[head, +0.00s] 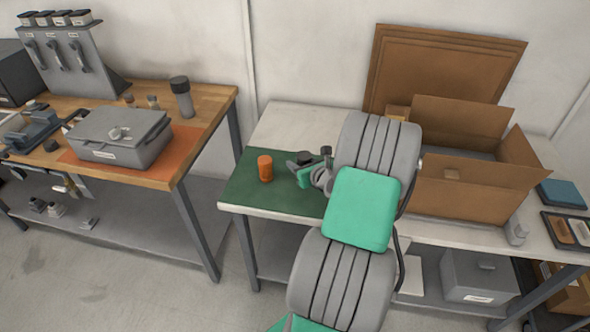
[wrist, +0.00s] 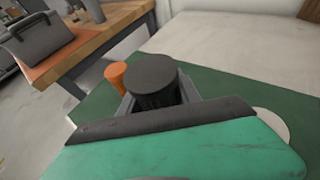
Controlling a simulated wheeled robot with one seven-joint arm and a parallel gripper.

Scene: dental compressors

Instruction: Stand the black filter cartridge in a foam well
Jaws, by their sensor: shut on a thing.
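The black filter cartridge (wrist: 152,76) is between the fingers of my gripper (wrist: 156,97) in the wrist view. Its round dark top faces up and its lower body is hidden behind the gripper. My gripper (head: 303,164) is shut on it over the green mat (head: 245,188) in the head view, where dark gripper parts and cartridge blend together. I cannot tell whether the cartridge touches the mat. No foam well shows clearly. The open cardboard box (head: 455,198) to the right has a grey interior, partly hidden by its walls.
An orange cylinder (head: 265,168) stands on the mat just left of my gripper; it also shows in the wrist view (wrist: 115,73). A wooden bench (head: 205,113) with a grey case (head: 120,137) stands left, across a gap. A dark tray (head: 570,232) lies far right.

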